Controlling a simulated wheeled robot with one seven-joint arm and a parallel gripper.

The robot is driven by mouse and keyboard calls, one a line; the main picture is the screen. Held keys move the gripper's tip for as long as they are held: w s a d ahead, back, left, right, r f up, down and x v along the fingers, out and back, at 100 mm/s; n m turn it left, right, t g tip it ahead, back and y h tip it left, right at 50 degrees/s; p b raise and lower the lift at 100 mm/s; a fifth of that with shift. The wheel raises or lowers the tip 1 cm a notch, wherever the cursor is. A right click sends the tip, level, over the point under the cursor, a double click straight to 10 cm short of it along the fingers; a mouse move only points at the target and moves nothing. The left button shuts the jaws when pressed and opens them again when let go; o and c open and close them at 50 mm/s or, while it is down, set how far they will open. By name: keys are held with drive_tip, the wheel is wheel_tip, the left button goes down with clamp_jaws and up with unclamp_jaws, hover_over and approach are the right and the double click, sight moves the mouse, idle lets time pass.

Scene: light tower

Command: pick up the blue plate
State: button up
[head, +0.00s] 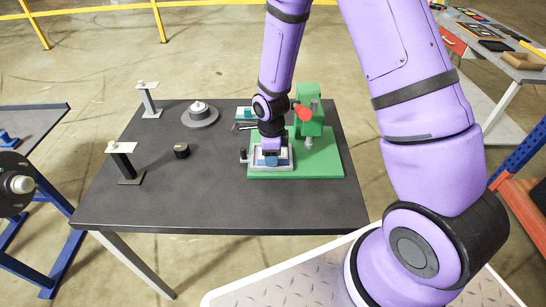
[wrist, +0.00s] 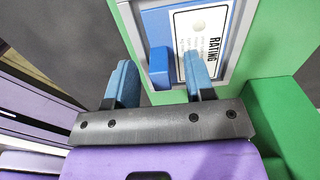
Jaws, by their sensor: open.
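The blue plate (wrist: 154,24) lies in a light grey frame (wrist: 127,28) in the wrist view and carries a white "RATING" label. A raised blue tab (wrist: 159,66) stands at its near edge. My gripper (wrist: 160,62) is open, with its two blue-grey fingers on either side of the tab; I cannot tell whether they touch it. In the head view my gripper (head: 270,157) points down over the frame (head: 288,163) on the green base (head: 323,163). It hides much of the plate there.
A green press-like stand with a red knob (head: 303,112) rises right behind my gripper. The dark table (head: 200,205) also holds a round grey disc (head: 199,117), a small black cylinder (head: 181,151) and two posts at left. The table's front is clear.

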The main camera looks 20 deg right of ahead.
drive_tip(key=shift+f, duration=0.35)
clamp_jaws()
drive_tip(key=shift+r, duration=0.1)
